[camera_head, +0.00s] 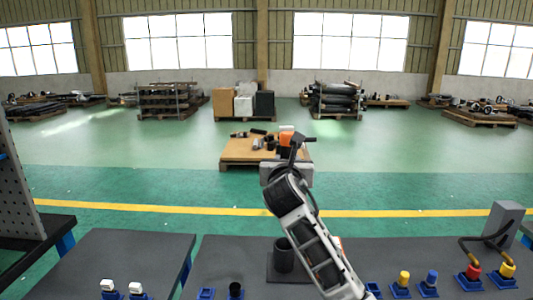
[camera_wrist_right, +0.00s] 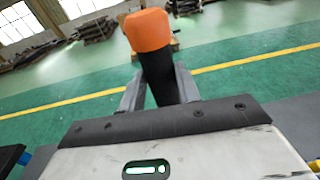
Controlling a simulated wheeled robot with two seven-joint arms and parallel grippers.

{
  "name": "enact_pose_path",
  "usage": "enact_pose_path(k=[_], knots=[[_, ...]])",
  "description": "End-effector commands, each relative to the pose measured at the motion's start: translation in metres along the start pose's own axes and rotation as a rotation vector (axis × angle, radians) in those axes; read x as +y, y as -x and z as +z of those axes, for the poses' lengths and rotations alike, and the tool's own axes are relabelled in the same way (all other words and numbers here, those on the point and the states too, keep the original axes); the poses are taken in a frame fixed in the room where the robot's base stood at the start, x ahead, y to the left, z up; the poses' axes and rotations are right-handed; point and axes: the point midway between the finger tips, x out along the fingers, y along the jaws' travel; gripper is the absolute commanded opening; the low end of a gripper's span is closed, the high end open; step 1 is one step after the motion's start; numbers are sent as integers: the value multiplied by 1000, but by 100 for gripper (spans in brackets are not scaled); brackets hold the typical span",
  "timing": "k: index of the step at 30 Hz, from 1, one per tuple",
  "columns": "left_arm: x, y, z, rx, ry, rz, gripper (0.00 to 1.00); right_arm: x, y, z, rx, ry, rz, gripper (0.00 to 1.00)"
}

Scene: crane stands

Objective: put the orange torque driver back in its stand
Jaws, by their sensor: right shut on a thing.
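The orange torque driver (camera_wrist_right: 148,30) has an orange end and a dark shaft. In the right wrist view it stands slightly tilted between the fingers of my right gripper (camera_wrist_right: 158,88), which is shut on the dark shaft. In the head view the driver's orange part (camera_head: 285,140) shows beside my right gripper (camera_head: 294,152), raised high over the far side of the table. A dark round cup on a flat base, which looks like the stand (camera_head: 283,256), is on the table below and left of my forearm. My left gripper is not in view.
Blue holders with yellow (camera_head: 404,279) and blue (camera_head: 431,280) plugs stand at the right, near a grey box (camera_head: 502,223) with cables. Small blue holders (camera_head: 206,294) are at the front. A second dark table (camera_head: 135,255) is at left. My forearm hides some table right of the cup.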

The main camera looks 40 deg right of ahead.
Motion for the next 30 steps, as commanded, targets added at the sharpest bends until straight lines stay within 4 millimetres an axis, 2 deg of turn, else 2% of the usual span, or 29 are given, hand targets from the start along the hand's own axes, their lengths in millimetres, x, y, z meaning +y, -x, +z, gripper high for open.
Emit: enact_pose_path(k=[1, 15, 30], knots=[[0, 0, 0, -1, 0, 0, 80, -1, 0, 4, -11, -2, 0, 0], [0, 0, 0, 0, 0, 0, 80, -1, 3, 5, -12, 1, -2, 0], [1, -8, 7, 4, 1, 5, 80, 0, -1, -36, -9, 0, -2, 0]])
